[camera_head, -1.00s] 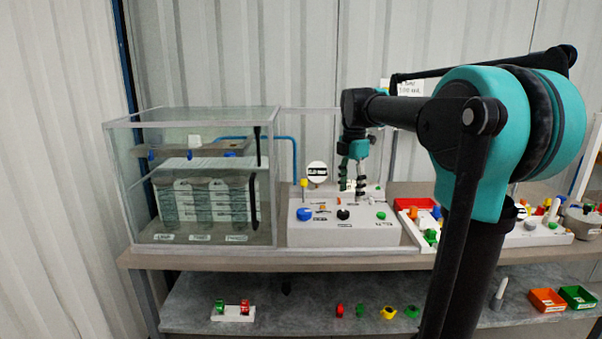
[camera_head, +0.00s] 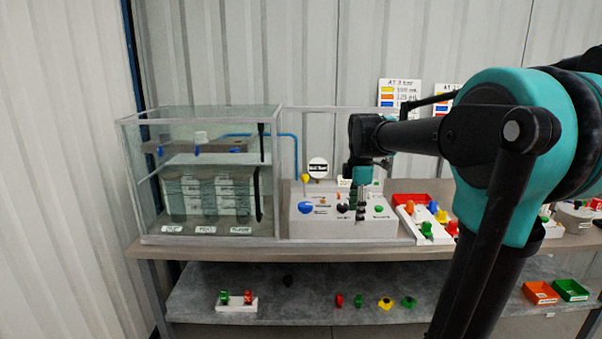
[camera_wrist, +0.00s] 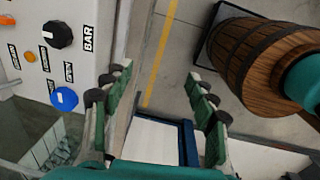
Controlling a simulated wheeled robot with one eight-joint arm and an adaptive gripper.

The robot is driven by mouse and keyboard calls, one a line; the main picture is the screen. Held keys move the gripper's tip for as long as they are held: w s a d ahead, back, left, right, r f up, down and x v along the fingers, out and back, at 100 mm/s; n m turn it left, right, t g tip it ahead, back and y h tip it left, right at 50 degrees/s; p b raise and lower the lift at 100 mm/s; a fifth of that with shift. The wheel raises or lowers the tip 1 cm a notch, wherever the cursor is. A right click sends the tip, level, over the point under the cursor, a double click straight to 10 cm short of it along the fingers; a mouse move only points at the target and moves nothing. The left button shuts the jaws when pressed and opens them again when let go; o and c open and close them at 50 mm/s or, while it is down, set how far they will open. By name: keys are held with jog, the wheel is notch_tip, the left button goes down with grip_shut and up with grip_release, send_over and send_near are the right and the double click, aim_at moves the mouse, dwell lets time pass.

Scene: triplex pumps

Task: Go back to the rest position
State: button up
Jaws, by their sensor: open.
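My gripper (camera_head: 360,212) hangs downward in front of the white control box (camera_head: 318,228) on the bench. In the wrist view my gripper (camera_wrist: 162,82) is open, with its green-padded fingers apart and nothing between them. The control box face shows at the left there, with a black knob (camera_wrist: 57,34) marked BAR and a blue knob (camera_wrist: 64,99). The fingers appear beside that face, with a gap to the knobs. In the head view my arm hides part of the bench's right side.
A clear tank (camera_head: 205,215) stands left of the control box. A red-and-white tray (camera_head: 405,200) with colored parts is at its right. The lower shelf (camera_head: 320,285) holds small knobs and bins. A wooden barrel (camera_wrist: 255,50) stands on the floor in the wrist view.

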jog(key=s+d+f+m+t, duration=0.3)
jog(key=s+f+m, duration=1.5)
jog(key=f, duration=0.4)
jog(key=shift+s+m, duration=0.3)
jog(key=shift+s, duration=0.5)
